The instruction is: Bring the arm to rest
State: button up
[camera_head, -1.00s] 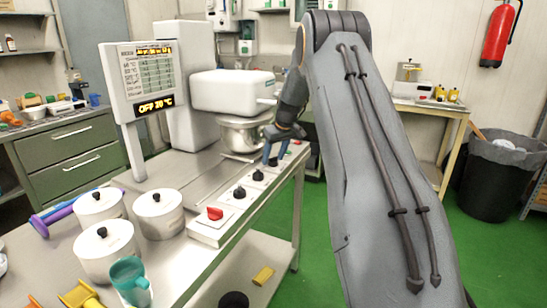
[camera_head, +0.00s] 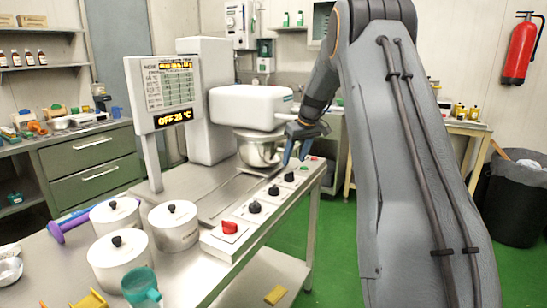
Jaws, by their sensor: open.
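My gripper (camera_head: 297,158) hangs at the end of my grey arm, just right of the steel bowl (camera_head: 258,150) and above the far end of the control strip (camera_head: 262,207). Its blue-tipped fingers are apart and I see nothing held between them. The strip carries a red knob (camera_head: 230,227), several black knobs and small buttons at its far end. I cannot tell whether a fingertip touches the strip. The white mixer head (camera_head: 250,107) stands over the bowl. The display panel (camera_head: 163,95) reads OFF and a temperature that looks like 28 °C.
Several white lidded pots (camera_head: 174,226) and a teal mug (camera_head: 141,287) stand at the table's near left. A purple tool (camera_head: 66,226) lies behind them. A black bin (camera_head: 515,200) stands at the right.

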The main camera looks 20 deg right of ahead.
jog(key=s+a+f+m+g, duration=0.1)
jog(key=s+a+f, duration=0.1)
jog(key=s+a, duration=0.65)
jog(key=s+a+f+g, duration=0.1)
jog(key=s+a+f, duration=0.2)
jog(key=s+a, duration=0.6)
jog(key=s+a+f, duration=0.1)
jog(key=s+a, duration=0.1)
jog(key=s, duration=0.6)
jog(key=s+a+f+g, duration=0.1)
jog(key=s+a+f, duration=0.1)
jog(key=s, duration=0.6)
jog(key=s+a+f+g, duration=0.1)
jog(key=s+a+f, duration=0.1)
jog(key=s, duration=0.6)
jog(key=shift+s+a+m+h, duration=0.15)
jog(key=shift+a+m+h, duration=0.15)
jog(key=shift+a+m, duration=0.15)
